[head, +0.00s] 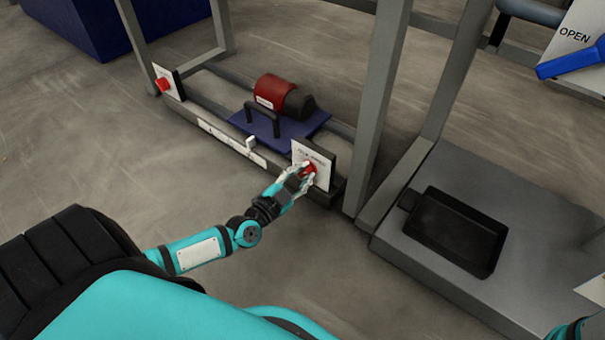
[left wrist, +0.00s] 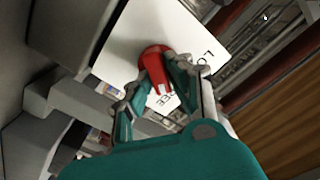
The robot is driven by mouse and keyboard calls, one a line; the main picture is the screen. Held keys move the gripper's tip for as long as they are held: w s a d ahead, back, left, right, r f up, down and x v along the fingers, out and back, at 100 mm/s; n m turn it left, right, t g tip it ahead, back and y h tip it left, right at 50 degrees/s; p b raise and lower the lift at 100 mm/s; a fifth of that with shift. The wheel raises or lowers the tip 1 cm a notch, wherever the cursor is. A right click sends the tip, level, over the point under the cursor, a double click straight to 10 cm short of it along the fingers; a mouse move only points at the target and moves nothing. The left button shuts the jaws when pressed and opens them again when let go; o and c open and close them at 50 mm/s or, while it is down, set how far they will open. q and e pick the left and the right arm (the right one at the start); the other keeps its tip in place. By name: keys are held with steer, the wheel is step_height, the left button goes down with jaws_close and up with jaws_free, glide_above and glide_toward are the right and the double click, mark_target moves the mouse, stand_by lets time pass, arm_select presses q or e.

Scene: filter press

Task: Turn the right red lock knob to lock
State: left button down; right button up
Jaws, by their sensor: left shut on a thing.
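The right red lock knob (head: 309,169) sits on a white label plate (head: 318,154) at the right end of the low grey frame. My left gripper (head: 303,177) is at this knob, with its fingers closed around it. In the left wrist view the red knob (left wrist: 155,62) shows between the two fingers (left wrist: 160,85), and part of the plate's lettering is covered. Another red knob (head: 163,84) is on a white plate at the frame's left end, away from the gripper. My right gripper is not in view.
A grey upright post (head: 380,100) stands just right of the knob. A black tray (head: 455,232) lies on a grey platform at right. Open floor lies left.

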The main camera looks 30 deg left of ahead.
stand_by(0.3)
arm_select(q)
steer(key=n+p, duration=0.2)
steer(key=shift+r+n, duration=0.15)
steer(key=shift+n, duration=0.25)
steer(key=n+p, duration=0.2)
steer(key=n, duration=0.1)
steer(key=shift+a+n, duration=0.1)
steer(key=shift+n, duration=0.3)
steer(key=n+p, duration=0.1)
steer(key=n, duration=0.2)
steer(key=shift+a, duration=0.1)
steer(key=shift+a+f+n+p, duration=0.15)
steer(key=shift+n+p, duration=0.35)
steer(key=shift+n, duration=1.7)
steer(key=c, duration=1.2)
jaws_free()
steer(key=shift+c, duration=0.2)
